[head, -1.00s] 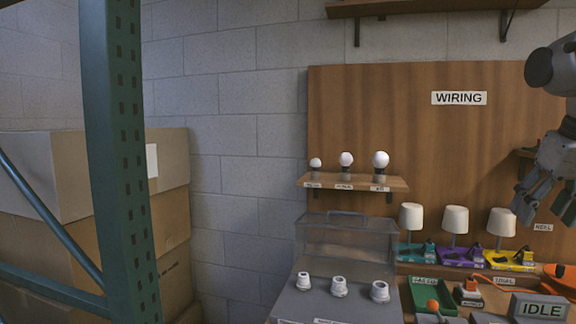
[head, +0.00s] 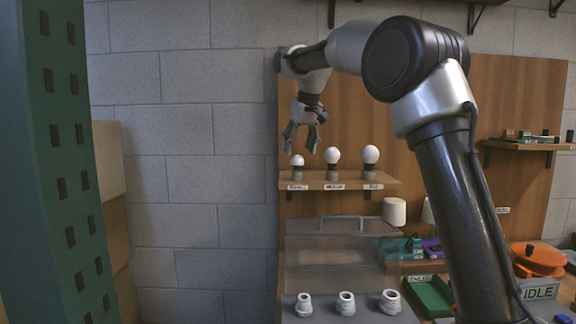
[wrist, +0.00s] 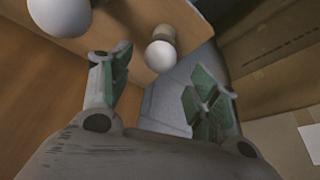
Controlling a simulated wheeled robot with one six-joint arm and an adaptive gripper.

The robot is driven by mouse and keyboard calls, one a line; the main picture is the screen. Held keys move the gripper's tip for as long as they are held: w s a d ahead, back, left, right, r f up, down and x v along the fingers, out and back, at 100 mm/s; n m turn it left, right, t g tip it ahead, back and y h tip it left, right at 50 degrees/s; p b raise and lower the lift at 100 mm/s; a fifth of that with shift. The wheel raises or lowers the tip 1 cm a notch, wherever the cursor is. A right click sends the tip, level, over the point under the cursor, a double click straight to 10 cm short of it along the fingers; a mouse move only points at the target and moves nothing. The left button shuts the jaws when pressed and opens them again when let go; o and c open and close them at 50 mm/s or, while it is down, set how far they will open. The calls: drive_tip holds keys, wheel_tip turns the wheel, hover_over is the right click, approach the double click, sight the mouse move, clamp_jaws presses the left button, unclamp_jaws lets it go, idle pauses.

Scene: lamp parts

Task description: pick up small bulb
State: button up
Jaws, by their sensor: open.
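The small bulb (head: 297,161) stands upright at the left end of the wall shelf, above the label reading SMALL. My gripper (head: 302,140) is open and empty, pointing down, just above the small bulb in the head view. In the wrist view the small bulb (wrist: 160,56) shows its white globe between and beyond the open green-padded fingers (wrist: 160,85), nearer the left finger. The fingers look apart from the bulb. The medium bulb (head: 332,156) and the large bulb (head: 370,157) stand to its right on the shelf.
The wooden shelf (head: 387,180) is fixed to a wooden board. A clear-lidded case (head: 335,245) and several white sockets (head: 345,303) are below. In the wrist view a larger white bulb (wrist: 58,14) is close to the left finger. Cardboard boxes (head: 108,160) stand at the left.

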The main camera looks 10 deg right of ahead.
sight(297, 170)
drive_tip(key=x, duration=0.5)
drive_tip(key=shift+s+f, duration=0.1)
drive_tip(key=shift+f, duration=0.4)
drive_tip(key=c, duration=1)
